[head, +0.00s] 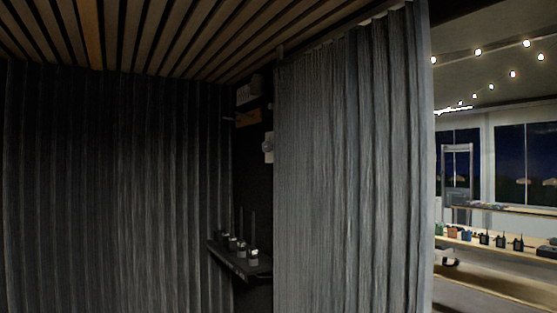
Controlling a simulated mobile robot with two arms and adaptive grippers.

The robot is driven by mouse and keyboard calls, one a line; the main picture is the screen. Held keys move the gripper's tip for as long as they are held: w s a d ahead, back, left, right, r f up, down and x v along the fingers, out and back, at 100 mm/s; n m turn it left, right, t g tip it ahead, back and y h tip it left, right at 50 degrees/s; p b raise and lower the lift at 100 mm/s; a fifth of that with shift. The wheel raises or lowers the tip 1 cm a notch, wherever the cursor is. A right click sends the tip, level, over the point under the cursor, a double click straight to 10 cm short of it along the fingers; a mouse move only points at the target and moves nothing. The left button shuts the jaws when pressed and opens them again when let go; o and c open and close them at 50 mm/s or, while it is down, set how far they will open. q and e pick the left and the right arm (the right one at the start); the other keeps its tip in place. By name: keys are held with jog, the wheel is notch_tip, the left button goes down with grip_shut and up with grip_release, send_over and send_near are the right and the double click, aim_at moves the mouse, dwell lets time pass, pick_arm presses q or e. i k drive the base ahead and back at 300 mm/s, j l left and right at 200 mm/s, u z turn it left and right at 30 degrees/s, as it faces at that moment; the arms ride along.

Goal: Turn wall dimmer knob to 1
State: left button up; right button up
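A small pale plate (269,155) with a rounded part (267,145) on it is on the dark wall in the gap between two curtains. It may be the wall dimmer and its knob, but it is too small and dim to be sure. Its right side meets the edge of the right curtain. No marking or knob setting can be read. Neither of my grippers is in view.
A grey curtain (350,170) hangs right of the gap, and a dark curtain (110,180) covers the left. A dark shelf (236,263) with several small devices sits low in the gap. Beyond the right curtain is a lit area with a long bench (500,247).

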aim_at(267, 146)
jog(key=z, duration=0.4)
jog(key=i+j+z, duration=0.15)
jog(key=j+z, duration=0.7)
jog(key=j, duration=0.25)
jog(key=j+z, duration=0.45)
jog(key=j, duration=0.15)
